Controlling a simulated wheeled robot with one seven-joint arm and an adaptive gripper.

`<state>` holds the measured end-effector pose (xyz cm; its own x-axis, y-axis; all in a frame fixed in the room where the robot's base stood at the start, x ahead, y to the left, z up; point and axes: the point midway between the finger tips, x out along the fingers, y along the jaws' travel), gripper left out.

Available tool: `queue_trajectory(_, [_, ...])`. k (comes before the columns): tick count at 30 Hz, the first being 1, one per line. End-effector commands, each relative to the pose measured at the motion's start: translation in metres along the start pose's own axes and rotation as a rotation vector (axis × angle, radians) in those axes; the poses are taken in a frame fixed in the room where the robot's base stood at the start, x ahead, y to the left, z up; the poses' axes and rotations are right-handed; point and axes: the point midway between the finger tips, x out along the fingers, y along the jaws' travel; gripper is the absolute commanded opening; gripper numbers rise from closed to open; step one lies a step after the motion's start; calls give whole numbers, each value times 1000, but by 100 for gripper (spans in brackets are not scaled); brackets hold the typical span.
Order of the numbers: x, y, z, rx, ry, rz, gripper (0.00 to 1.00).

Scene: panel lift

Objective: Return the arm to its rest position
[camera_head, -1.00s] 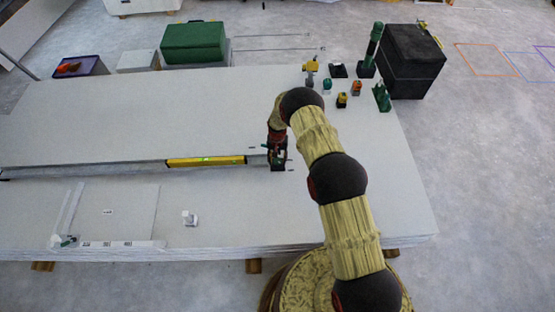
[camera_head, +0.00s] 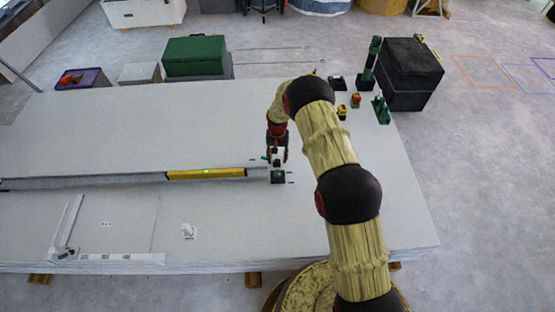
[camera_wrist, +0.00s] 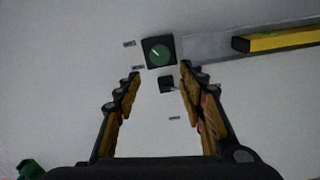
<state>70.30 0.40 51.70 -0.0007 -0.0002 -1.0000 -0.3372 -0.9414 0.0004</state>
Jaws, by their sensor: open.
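My arm reaches from the lower right over a large stack of pale panels (camera_head: 120,120). My gripper (camera_head: 277,158) points down above the panel, just behind a small black block with a green top (camera_head: 278,177). In the wrist view my gripper (camera_wrist: 158,100) is open, its two fingers wide apart with nothing held between them. The green-topped block (camera_wrist: 159,52) shows beyond the fingertips, and a small black piece (camera_wrist: 167,84) lies between the fingers in the picture. I cannot tell the exact height of the gripper above the panel.
A yellow level (camera_head: 206,174) lies along a grey bar (camera_head: 90,181) left of the block. A green box (camera_head: 195,56), a black case (camera_head: 409,74) and small tools (camera_head: 342,112) stand at the back. A white square frame (camera_head: 68,225) lies at front left. The left panel surface is mostly clear.

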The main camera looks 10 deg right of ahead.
Motion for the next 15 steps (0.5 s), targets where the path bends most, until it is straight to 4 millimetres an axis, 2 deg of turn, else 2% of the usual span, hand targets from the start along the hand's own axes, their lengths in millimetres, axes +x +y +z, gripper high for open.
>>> queue_trajectory(12, [0,0,0,-6,0,0,40])
queue_trajectory(15, [1,2,7,-47,-23,8,40])
